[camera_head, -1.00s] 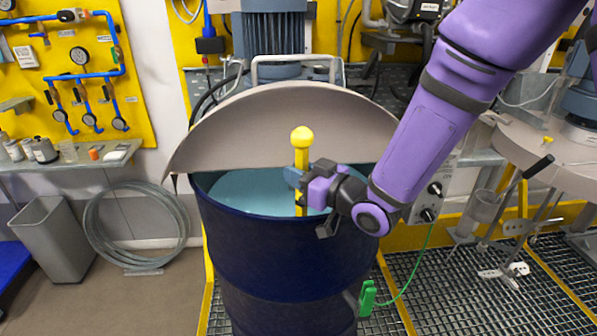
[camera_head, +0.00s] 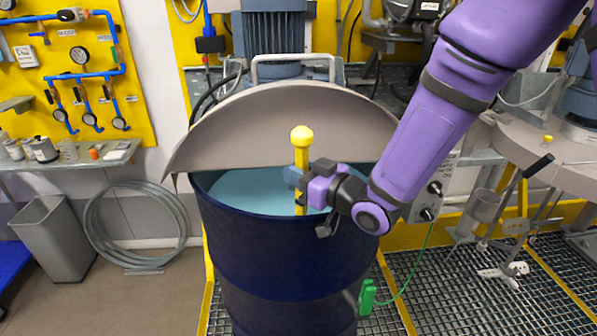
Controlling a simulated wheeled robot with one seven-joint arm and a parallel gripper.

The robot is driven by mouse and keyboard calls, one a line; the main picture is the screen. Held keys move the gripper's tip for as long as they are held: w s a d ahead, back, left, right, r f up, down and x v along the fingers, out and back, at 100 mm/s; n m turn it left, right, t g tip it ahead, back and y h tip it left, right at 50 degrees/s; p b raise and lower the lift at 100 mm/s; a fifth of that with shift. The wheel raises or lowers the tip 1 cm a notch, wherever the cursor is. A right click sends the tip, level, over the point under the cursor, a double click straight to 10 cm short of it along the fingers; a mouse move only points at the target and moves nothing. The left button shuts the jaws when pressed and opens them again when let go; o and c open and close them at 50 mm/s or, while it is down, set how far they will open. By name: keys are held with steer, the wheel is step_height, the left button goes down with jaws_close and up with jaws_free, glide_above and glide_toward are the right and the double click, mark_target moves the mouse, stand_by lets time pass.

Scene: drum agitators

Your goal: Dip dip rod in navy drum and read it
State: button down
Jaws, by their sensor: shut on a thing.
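The navy drum (camera_head: 285,260) stands upright in the middle, its lid (camera_head: 270,130) half open at the back. Light blue liquid (camera_head: 245,192) shows inside. The yellow dip rod (camera_head: 301,158) has a round ball top and dark bands, and stands upright with its lower part inside the drum. Its lower end is hidden by the drum's front rim. My gripper (camera_head: 298,180) reaches in from the right over the rim and is shut on the rod below the ball. Part of the gripper's grip is hidden by its own body.
A green clamp (camera_head: 367,297) with a green wire hangs at the drum's lower right. A motor (camera_head: 272,40) stands behind the lid. A grey bin (camera_head: 52,238) and a hose coil (camera_head: 137,228) are at left. Another drum top (camera_head: 550,150) stands at right.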

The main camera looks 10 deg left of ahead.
steer(key=shift+w+r, duration=0.2)
steer(key=shift+w, duration=0.2)
steer(key=shift+w+a+r, duration=0.1)
steer(key=shift+w+r, duration=0.05)
steer(key=shift+r, duration=0.9)
step_height(320, 180, up, 32)
steer(key=shift+s+r, duration=0.2)
stand_by(0.7)
